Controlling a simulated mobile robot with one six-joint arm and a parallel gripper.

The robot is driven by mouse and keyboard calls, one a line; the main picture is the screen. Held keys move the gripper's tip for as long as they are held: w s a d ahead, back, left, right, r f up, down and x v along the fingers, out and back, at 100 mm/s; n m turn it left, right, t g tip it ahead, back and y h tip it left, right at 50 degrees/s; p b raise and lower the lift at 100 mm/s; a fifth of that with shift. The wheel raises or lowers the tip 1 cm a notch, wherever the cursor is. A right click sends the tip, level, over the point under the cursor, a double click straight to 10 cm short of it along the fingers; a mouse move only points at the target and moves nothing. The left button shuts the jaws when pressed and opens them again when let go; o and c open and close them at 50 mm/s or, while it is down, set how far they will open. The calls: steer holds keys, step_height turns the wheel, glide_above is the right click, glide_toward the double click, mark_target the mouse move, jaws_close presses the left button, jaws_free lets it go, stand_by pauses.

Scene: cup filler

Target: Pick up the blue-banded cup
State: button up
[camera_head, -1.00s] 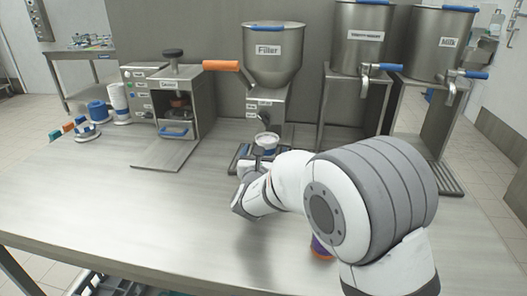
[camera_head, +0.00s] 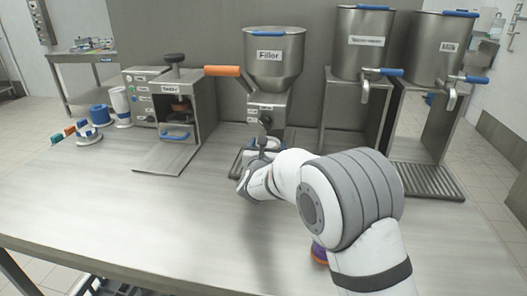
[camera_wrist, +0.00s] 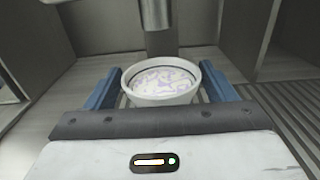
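A white round cup (camera_wrist: 161,82) stands upright under the filler's spout in the wrist view, with pale white and lilac contents. Its outer wall is mostly hidden, so I cannot see a blue band. In the head view the cup (camera_head: 264,143) is partly hidden by my arm. My gripper (camera_wrist: 163,92) has its two blue fingers on either side of the cup. A gap shows between each finger and the cup, so the gripper is open around it. My gripper in the head view (camera_head: 258,160) is at the filler's base.
The filler (camera_head: 273,60) with its orange handle (camera_head: 222,71) stands directly behind the cup. A sealing machine (camera_head: 180,110) is to the left, and two steel dispensers (camera_head: 440,45) on stands are to the right. A purple and orange object (camera_head: 319,252) is beside my arm. The front-left counter is clear.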

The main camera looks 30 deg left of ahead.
steer(key=c, duration=0.9)
steer(key=shift+r, duration=0.25)
